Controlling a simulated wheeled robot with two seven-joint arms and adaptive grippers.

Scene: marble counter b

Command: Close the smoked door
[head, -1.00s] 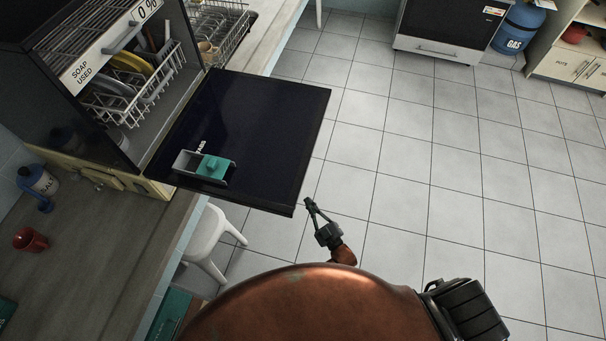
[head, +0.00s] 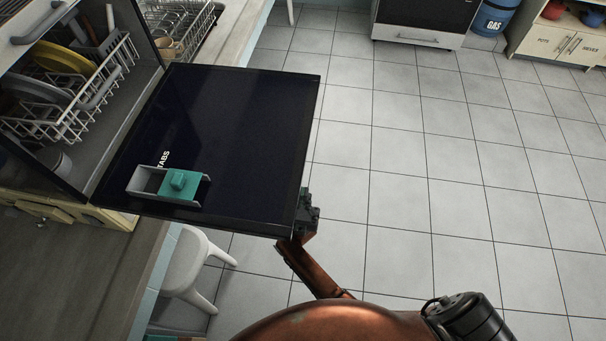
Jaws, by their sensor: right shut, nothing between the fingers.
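The smoked door (head: 240,130) of the small dishwasher on the counter is a dark glossy panel. It is folded down, wide open, and juts out past the counter edge over the floor. A small tabs tray with a teal block (head: 178,184) is on its inner face near the front left corner. My right gripper (head: 306,208) is shut at the door's near right corner, partly hidden by the door edge. I cannot tell whether it touches the door. My left gripper is not in view.
A dish rack (head: 75,90) with plates is inside the dishwasher (head: 120,115). A white stool (head: 195,265) stands below the door by the counter. A second wire rack (head: 185,25) is behind. The tiled floor (head: 430,190) to the right is clear.

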